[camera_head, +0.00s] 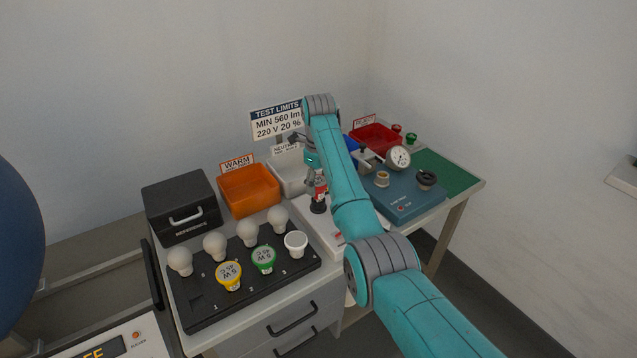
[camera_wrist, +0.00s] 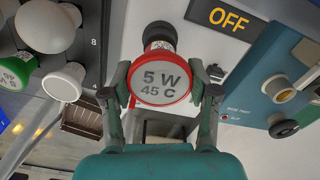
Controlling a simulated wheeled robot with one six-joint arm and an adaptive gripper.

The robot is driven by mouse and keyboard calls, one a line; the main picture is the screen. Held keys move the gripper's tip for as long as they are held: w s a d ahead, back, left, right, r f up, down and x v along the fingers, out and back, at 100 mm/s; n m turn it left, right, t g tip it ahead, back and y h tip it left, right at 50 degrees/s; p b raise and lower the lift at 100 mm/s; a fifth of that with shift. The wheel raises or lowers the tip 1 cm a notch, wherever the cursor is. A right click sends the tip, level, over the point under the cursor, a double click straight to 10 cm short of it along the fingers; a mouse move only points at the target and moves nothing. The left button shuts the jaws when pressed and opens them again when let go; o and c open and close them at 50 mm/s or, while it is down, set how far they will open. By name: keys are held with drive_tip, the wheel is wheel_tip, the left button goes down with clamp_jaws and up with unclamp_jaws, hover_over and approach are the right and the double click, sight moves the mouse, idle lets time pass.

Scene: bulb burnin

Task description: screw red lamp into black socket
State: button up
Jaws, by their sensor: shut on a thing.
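The red lamp (camera_wrist: 165,81) has a red rim and a pale face marked "5 W 45 C". My gripper (camera_wrist: 164,88) is shut on its rim, with a finger on each side in the wrist view. The black socket (camera_wrist: 158,33) shows just beyond the lamp, in line with it. In the head view the red lamp (camera_head: 320,186) is upright directly over the black socket (camera_head: 318,207), under my gripper (camera_head: 318,178). The lamp's base meets or nearly meets the socket; I cannot tell whether its thread is engaged.
The socket stands on a white unit whose display (camera_wrist: 226,18) reads "OFF". A black lamp tray (camera_head: 205,313) with several white, yellow and green lamps lies to the left. An orange bin (camera_head: 249,199), black box (camera_head: 181,207) and blue test unit (camera_head: 405,207) stand around it.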

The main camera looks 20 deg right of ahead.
drive_tip(key=shift+s+f+m, duration=0.1)
drive_tip(key=shift+f+m, duration=0.05)
drive_tip(key=shift+m, duration=1.05)
drive_tip(key=o, duration=1)
